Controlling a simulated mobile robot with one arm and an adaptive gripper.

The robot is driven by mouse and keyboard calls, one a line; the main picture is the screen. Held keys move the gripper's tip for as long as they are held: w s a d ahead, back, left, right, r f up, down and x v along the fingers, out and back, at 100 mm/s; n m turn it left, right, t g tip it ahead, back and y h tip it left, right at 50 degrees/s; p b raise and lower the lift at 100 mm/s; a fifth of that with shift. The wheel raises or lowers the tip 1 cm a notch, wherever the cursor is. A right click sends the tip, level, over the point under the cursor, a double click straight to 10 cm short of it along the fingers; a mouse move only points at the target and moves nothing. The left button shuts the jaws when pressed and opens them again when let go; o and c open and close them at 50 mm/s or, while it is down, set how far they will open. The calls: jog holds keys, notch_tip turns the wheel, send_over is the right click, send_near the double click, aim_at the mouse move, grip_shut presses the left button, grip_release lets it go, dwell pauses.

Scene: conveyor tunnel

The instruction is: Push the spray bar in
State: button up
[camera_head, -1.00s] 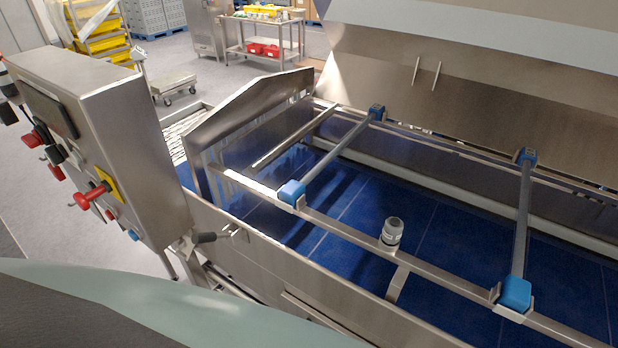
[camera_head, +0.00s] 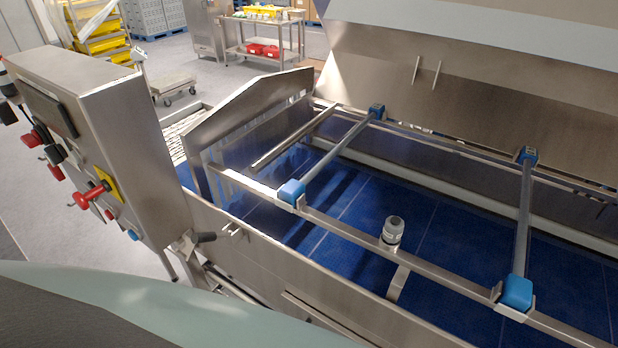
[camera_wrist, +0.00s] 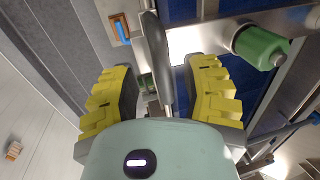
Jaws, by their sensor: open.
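In the head view, two steel cross bars with blue end blocks span the frame above the blue belt: a left bar (camera_head: 340,152) and a right bar (camera_head: 522,222). I cannot tell for sure which is the spray bar. A thinner loose-ended bar (camera_head: 290,138) lies left of them. My gripper (camera_wrist: 162,68) is open in the wrist view, its yellow ribbed fingers apart. A dark flat handle (camera_wrist: 156,55) shows between them; contact cannot be told. A green knob (camera_wrist: 262,47) on a steel bar is at upper right. The head view does not show my fingers.
A steel control box (camera_head: 110,140) with red knobs and buttons stands at left. A grey-capped fitting (camera_head: 392,231) rises by the near rail. A raised steel hood (camera_head: 450,85) is behind the belt. A trolley (camera_head: 265,35) and yellow bins (camera_head: 98,30) stand farther back.

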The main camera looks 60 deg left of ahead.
jog(key=shift+r, duration=0.1)
jog(key=shift+r, duration=0.65)
jog(key=shift+s+a+r, duration=0.1)
jog(key=shift+s+r, duration=0.1)
jog(key=shift+r, duration=0.55)
notch_tip(320, 180, up, 9)
jog(key=s, duration=0.1)
jog(key=shift+s+d, duration=0.3)
jog(key=shift+d, duration=0.15)
jog(key=shift+o, duration=0.3)
jog(key=shift+f, duration=0.15)
